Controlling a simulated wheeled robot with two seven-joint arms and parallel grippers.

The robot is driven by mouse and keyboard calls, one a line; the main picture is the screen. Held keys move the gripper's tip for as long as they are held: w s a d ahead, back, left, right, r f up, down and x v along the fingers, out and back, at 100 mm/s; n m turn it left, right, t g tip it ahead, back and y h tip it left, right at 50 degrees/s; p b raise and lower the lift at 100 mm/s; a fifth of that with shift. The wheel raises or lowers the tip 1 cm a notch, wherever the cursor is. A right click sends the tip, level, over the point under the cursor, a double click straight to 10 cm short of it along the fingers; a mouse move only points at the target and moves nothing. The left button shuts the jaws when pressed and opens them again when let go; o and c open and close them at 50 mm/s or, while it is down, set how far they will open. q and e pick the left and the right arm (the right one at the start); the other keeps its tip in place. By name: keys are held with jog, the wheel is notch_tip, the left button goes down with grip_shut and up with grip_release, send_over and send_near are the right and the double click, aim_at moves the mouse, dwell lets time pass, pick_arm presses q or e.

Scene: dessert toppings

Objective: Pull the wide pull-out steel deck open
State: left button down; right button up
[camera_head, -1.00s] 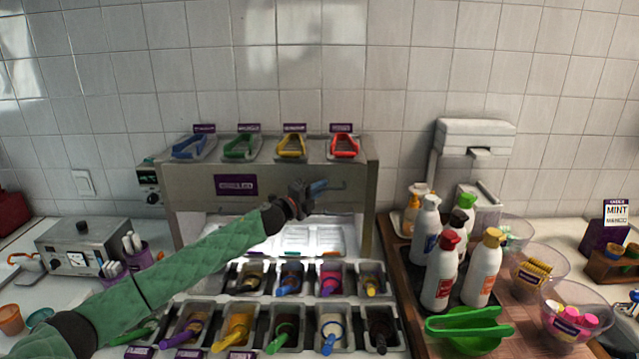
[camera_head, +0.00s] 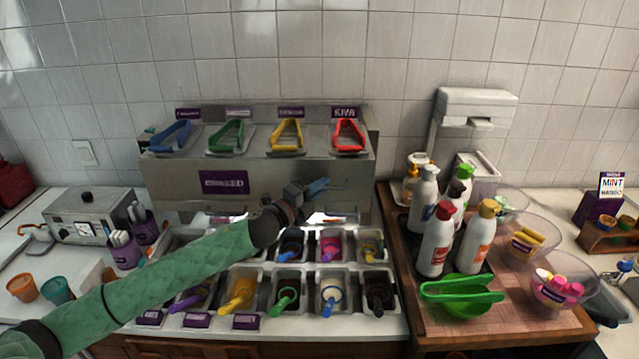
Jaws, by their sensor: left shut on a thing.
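The wide pull-out steel deck (camera_head: 170,188) stands above the topping bins, with a purple label on its steel front. It juts forward from the steel housing, and its top bears blue, green, yellow and red tongs in trays. My left gripper (camera_head: 312,190) is at the lower right part of the deck's front, shut on its handle. The gripper hides most of the handle. My left arm crosses in front of the deck and over the left bins. My right gripper is not in view.
Topping bins (camera_head: 238,290) with colored scoops sit below the deck. A wooden board (camera_head: 410,320) at right holds several bottles (camera_head: 436,240), green tongs (camera_head: 462,290) and clear bowls. A steel appliance (camera_head: 92,215) and cups stand at left.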

pick_arm(q)
jog(key=shift+f, duration=0.1)
jog(key=c, duration=1.5)
grip_release()
jog(key=shift+w, duration=0.1)
jog(key=shift+a+r, duration=0.1)
jog(key=shift+r, duration=0.1)
